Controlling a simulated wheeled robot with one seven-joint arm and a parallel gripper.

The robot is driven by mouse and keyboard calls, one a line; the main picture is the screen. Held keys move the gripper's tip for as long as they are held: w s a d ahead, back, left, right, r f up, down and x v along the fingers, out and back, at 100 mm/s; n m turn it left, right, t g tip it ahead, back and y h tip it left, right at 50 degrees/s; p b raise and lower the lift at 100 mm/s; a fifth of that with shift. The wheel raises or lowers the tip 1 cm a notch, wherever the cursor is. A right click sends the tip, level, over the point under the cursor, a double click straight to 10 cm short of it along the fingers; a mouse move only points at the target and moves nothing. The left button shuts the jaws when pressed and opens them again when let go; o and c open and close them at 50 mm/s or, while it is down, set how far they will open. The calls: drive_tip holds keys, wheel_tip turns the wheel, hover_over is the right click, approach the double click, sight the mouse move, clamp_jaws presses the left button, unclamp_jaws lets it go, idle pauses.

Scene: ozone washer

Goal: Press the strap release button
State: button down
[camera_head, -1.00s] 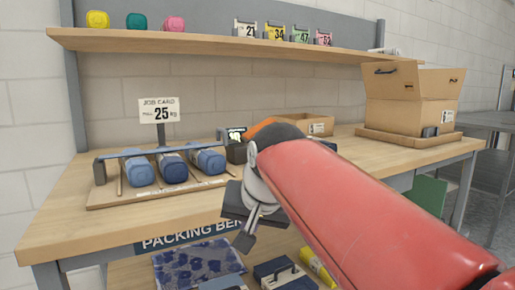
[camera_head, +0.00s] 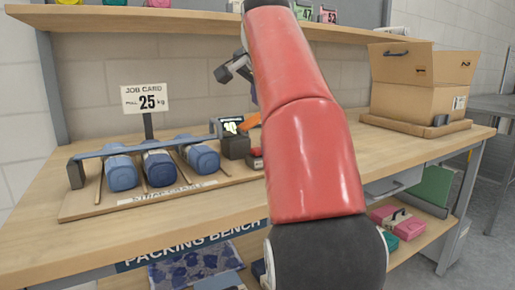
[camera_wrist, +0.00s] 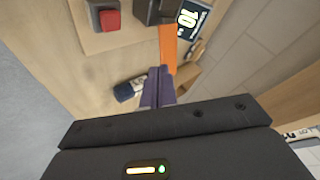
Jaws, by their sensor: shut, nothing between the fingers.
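A red button (camera_wrist: 108,19) on a dark block shows at the top of the wrist view, left of my fingers. A small red part beside the black box in the head view (camera_head: 257,152) appears to be the same button, partly behind my arm. My gripper (camera_wrist: 160,72) is shut and empty, its purple fingers together over the bench, apart from the button. In the head view my gripper is mostly behind the arm, raised above the bench. The strap board (camera_head: 90,208) holds several blue rolls (camera_head: 158,168) under a blue-grey bar (camera_head: 140,145).
A black box with a lit display (camera_wrist: 189,18) stands by the button, with an orange part (camera_wrist: 168,48) next to it. A dark bottle-like item (camera_wrist: 130,89) lies near my fingers. A job card (camera_head: 147,98) reads 25 kg. An open carton (camera_head: 415,90) stands at right.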

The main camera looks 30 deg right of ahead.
sight(258, 150)
wheel_tip(258, 150, down, 9)
drive_tip(key=b, duration=0.6)
idle(2.0)
drive_tip(key=shift+f, duration=0.35)
drive_tip(key=shift+f+b, duration=0.65)
drive_tip(key=shift+b, duration=0.05)
idle(0.6)
idle(0.3)
drive_tip(key=shift+r+p, duration=1.05)
drive_tip(key=shift+p, duration=0.05)
